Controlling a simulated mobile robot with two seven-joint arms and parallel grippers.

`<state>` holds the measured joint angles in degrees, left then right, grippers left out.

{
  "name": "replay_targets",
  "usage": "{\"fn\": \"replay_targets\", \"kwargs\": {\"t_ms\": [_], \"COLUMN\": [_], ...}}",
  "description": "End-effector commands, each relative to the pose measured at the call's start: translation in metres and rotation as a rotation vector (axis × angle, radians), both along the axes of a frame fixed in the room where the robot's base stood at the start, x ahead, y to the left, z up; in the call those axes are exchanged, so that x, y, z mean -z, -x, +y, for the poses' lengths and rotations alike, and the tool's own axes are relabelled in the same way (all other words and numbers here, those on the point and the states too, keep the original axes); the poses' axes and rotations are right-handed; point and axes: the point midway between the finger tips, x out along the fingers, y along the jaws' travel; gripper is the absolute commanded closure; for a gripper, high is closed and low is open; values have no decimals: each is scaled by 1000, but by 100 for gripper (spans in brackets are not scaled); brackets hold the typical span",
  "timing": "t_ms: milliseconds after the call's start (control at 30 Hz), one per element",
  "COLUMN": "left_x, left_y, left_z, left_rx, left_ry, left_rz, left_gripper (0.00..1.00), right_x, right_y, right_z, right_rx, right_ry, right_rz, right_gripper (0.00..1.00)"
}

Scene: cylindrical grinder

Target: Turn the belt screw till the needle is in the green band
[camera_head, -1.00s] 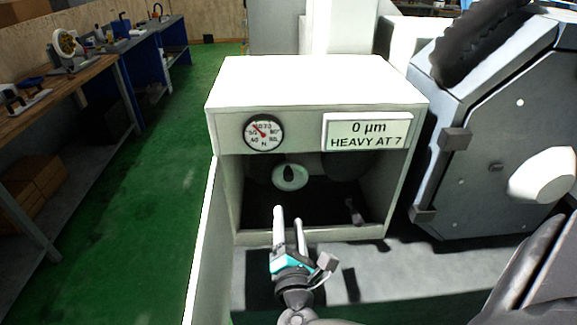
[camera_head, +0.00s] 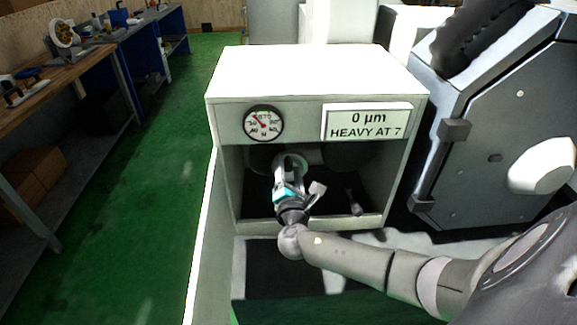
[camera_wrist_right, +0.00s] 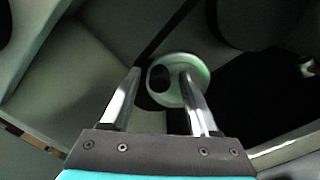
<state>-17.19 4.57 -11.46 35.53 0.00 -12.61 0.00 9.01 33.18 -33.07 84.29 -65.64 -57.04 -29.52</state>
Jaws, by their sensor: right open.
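The belt screw is a pale green round disc (camera_wrist_right: 196,68) with a dark centre, inside the open cabinet. In the head view it is mostly hidden behind my right gripper (camera_head: 290,160). My right gripper is open and reaches into the cabinet. In the right wrist view its fingers (camera_wrist_right: 161,74) stand on either side of the dark centre, the right finger overlapping the disc. I cannot tell whether they touch it. The round gauge (camera_head: 263,123) is on the cabinet front. Its red needle points up and left. I cannot make out a green band. My left gripper is not in view.
The cabinet (camera_head: 310,70) has a side wall and a bottom lip around the opening. A sign (camera_head: 366,122) on it reads "0 µm HEAVY AT 7". A small lever-like part (camera_head: 354,200) stands inside at right. A large grey machine housing (camera_head: 480,150) is at right.

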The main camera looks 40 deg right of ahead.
Motion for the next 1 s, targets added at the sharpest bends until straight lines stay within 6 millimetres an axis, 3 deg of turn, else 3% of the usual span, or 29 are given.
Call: {"fn": "replay_targets", "kwargs": {"t_ms": [467,1000], "left_x": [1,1], "left_y": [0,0], "left_z": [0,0], "left_rx": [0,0], "left_ry": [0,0], "left_rz": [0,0], "left_gripper": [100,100], "right_x": [0,0], "right_y": [-11,-11], "right_z": [-6,-6], "right_rx": [-1,0], "right_ry": [-1,-1], "right_rz": [0,-1], "right_gripper": [39,99]}}
